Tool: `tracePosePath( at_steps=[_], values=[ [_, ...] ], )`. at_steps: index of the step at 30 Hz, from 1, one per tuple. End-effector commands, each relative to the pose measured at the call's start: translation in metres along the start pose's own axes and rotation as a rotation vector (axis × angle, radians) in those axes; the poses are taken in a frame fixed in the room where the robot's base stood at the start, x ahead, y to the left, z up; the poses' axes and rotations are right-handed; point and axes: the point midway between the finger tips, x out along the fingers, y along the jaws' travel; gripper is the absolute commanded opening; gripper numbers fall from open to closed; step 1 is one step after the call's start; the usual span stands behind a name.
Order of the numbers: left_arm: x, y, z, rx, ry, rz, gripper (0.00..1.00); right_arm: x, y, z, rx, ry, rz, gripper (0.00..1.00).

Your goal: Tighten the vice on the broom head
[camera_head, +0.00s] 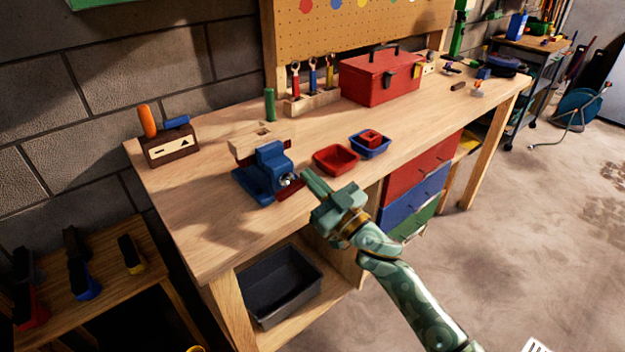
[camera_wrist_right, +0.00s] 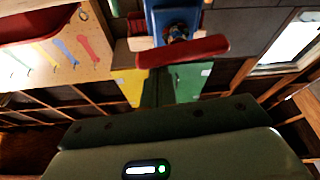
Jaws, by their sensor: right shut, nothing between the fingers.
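The blue vice (camera_head: 262,172) stands near the front edge of the wooden workbench. Its red handle bar (camera_head: 290,188) sticks out at the front right; in the right wrist view the red bar (camera_wrist_right: 185,50) crosses in front of the blue vice (camera_wrist_right: 172,14). A pale wooden block with a dark hole, apparently the broom head (camera_head: 245,146), is at the vice's back; I cannot tell how firmly the jaws hold it. My right gripper (camera_head: 308,179) is shut and empty, just right of the handle bar and seemingly apart from it. My left gripper is out of view.
A red tray (camera_head: 336,159) and a blue tray (camera_head: 371,148) sit right of the vice, beyond my right gripper. A red toolbox (camera_head: 381,78) and a green cylinder (camera_head: 270,105) stand farther back. The bench's front left (camera_head: 215,225) is clear.

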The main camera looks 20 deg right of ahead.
Motion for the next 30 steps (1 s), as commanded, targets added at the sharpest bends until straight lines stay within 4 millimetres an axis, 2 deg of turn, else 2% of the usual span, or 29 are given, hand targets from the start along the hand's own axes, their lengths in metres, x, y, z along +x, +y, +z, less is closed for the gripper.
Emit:
tracePosePath(
  at_steps=[23,30],
  values=[
    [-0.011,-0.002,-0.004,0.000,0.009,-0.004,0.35,-0.001,0.002,0.002,0.096,-0.002,0.035,0.00],
    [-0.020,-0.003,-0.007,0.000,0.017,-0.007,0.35,-0.002,0.002,0.003,0.178,-0.002,0.064,0.00]
  ],
)
